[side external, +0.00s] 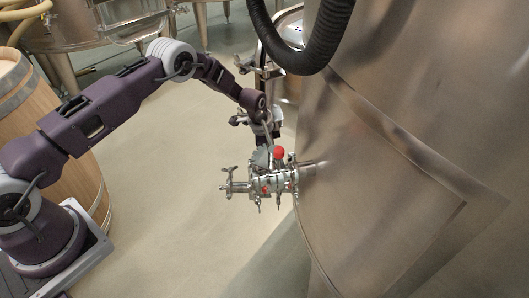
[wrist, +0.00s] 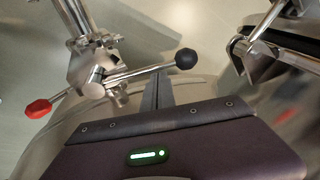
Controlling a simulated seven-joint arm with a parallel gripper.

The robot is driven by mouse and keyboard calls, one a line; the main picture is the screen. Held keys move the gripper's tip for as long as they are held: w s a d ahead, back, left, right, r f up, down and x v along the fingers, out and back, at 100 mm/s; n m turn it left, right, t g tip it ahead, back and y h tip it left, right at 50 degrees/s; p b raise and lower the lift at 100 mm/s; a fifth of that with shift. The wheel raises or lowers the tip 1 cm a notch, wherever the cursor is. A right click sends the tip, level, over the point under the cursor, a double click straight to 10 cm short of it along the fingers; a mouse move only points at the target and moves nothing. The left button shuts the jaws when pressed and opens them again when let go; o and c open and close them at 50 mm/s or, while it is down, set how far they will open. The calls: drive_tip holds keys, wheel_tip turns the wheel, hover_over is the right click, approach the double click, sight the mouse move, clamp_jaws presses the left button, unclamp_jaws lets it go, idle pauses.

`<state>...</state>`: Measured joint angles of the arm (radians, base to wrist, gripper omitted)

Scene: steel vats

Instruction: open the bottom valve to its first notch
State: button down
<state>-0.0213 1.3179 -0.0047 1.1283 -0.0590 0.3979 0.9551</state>
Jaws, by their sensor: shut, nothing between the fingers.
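The bottom valve (side external: 268,182) is a steel fitting on a short pipe low on the big vat's side. A red knob (side external: 279,153) stands up from it in the side view. In the wrist view the steel valve body (wrist: 92,68) is at upper left, with a red grip (wrist: 38,108) to its left and a rod with a black ball (wrist: 186,58) to its right. My gripper (side external: 264,150) points down just above the valve. Its fingers (wrist: 158,88) are shut and empty, close to the black-ball rod; I cannot tell whether they touch it.
The steel vat (side external: 410,130) fills the right side. A black ribbed hose (side external: 312,45) hangs above my wrist. A wooden barrel (side external: 85,165) stands at left. A steel clamp fitting (wrist: 262,45) is at upper right in the wrist view. The floor (side external: 175,215) left of the valve is clear.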

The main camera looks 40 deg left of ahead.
drive_tip(key=shift+s+a, duration=0.2)
drive_tip(key=shift+a, duration=0.1)
drive_tip(key=shift+s+a, duration=0.15)
drive_tip(key=shift+a, duration=0.1)
drive_tip(key=shift+s+a, duration=0.2)
drive_tip(key=shift+a, duration=0.1)
idle(0.4)
drive_tip(key=shift+s+a, duration=0.45)
drive_tip(key=shift+a, duration=0.05)
idle(0.4)
